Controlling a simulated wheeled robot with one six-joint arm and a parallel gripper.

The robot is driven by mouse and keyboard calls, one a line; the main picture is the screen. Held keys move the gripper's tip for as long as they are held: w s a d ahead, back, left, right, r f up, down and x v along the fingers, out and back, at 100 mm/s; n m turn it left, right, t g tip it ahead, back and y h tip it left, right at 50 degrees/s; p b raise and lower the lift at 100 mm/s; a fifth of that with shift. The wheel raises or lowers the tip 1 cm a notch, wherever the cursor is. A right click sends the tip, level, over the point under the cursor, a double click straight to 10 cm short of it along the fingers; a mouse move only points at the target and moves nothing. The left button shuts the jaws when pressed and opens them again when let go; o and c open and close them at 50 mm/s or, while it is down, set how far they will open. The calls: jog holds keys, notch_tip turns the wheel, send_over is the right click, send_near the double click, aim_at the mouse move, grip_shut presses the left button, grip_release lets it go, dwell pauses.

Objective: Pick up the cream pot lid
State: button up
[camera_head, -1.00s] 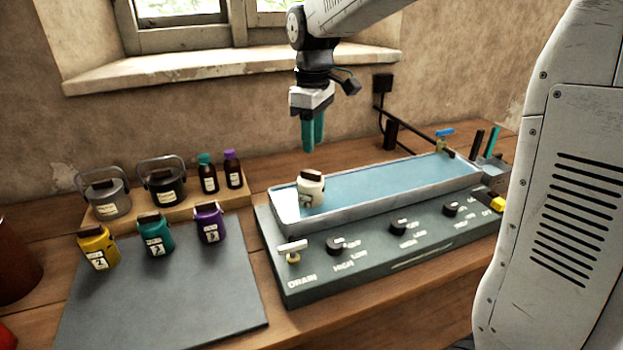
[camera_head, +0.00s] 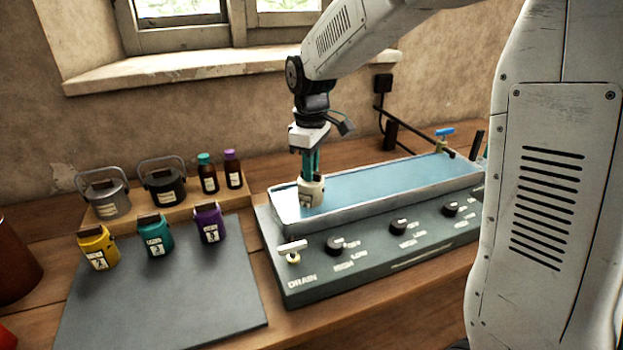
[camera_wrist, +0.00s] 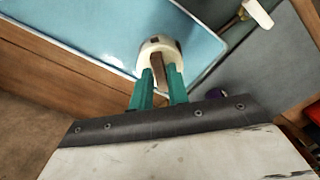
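The cream pot (camera_head: 311,195) stands upright in the left end of the water bath (camera_head: 400,184). Its lid has a brown bar handle, seen from above in the wrist view, where the cream pot lid (camera_wrist: 158,48) shows as a pale round top. My gripper (camera_head: 312,172) points down right over the lid. In the wrist view its teal fingers (camera_wrist: 161,80) stand on either side of the brown handle (camera_wrist: 159,72), with narrow gaps apparent, so it looks open around the handle. The fingers hide part of the lid in the head view.
Knobs and a drain valve (camera_head: 292,250) line the bath's front.

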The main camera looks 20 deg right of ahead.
grip_shut()
